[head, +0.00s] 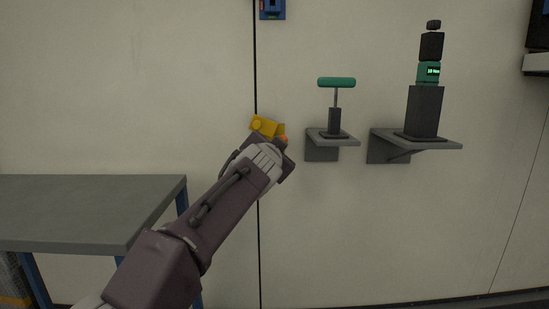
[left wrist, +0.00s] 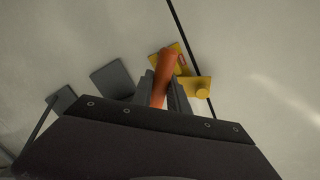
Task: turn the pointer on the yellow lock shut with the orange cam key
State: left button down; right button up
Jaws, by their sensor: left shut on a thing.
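The yellow lock (head: 262,125) is mounted on the wall, over the dark vertical seam. I cannot tell whether the key is seated in the lock. The pointer cannot be made out clearly. My right gripper is in neither view.
A grey wall shelf (head: 347,142) holds a green T-handled tool (head: 336,83). Another shelf (head: 437,144) to its right carries a dark stack with a green display (head: 428,72). A grey table (head: 80,205) stands at the left. A blue device (head: 272,10) is on the wall above.

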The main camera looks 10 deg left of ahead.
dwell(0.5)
pick_arm(q)
jog(key=s+d+b, duration=0.2)
jog(key=s+b, duration=0.1)
jog(key=s, duration=0.3)
jog(key=shift+s+b, duration=0.35)
jog(key=shift+b, duration=0.05)
jog(key=shift+s, duration=0.1)
dwell(2.2)
jog(key=s+d+b, duration=0.2)
jog(key=s, duration=0.5)
jog(key=shift+s, duration=0.25)
